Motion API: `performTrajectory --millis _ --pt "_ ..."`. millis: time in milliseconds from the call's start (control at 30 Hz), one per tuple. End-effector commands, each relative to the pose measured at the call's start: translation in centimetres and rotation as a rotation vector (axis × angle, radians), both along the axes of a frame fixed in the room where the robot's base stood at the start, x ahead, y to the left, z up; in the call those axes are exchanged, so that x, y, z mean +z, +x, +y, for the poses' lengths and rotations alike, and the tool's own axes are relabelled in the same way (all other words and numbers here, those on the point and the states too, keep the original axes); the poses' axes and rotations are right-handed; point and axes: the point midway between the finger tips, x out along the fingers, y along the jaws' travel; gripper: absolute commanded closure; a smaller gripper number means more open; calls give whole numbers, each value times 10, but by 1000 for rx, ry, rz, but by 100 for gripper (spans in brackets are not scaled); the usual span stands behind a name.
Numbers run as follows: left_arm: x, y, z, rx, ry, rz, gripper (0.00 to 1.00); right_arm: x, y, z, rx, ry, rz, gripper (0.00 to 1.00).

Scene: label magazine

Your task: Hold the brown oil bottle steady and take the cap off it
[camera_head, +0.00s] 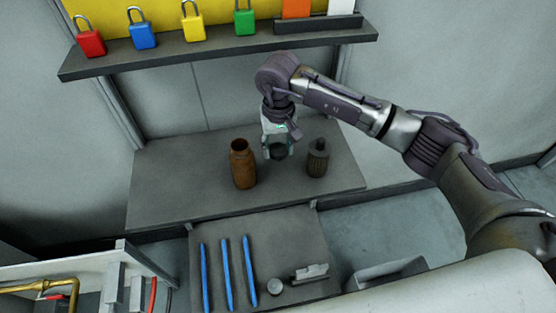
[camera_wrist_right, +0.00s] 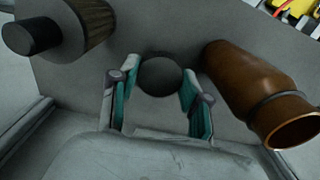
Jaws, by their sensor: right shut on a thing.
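The brown oil bottle (camera_head: 243,166) stands upright on the grey shelf, its mouth open and bare. In the right wrist view the bottle (camera_wrist_right: 255,88) is at the right, with its open rim facing the camera. My right gripper (camera_head: 278,150) is just right of the bottle, apart from it, and shut on the dark round cap (camera_head: 279,153). The cap (camera_wrist_right: 160,76) also shows between the two fingers in the right wrist view. My left gripper is in neither view, and nothing is seen holding the bottle.
A dark ribbed bottle with a black top (camera_head: 318,160) stands on the shelf (camera_head: 190,195) right of my gripper. An upper shelf (camera_head: 220,44) carries colored padlocks. A lower board (camera_head: 210,225) holds blue sticks and small parts. The shelf's left part is clear.

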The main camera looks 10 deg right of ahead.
Motion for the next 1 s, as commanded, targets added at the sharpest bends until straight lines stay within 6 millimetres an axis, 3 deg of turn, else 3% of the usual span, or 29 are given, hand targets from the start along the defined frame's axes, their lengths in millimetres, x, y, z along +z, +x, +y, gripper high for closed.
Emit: performTrajectory --millis 533,967,1000 --pt "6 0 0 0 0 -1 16 -63 -1 0 0 0 2 94" --pt "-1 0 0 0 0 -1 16 -70 0 0 1 0 -2 94" --pt "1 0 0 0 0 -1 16 -68 0 0 1 0 -2 46"
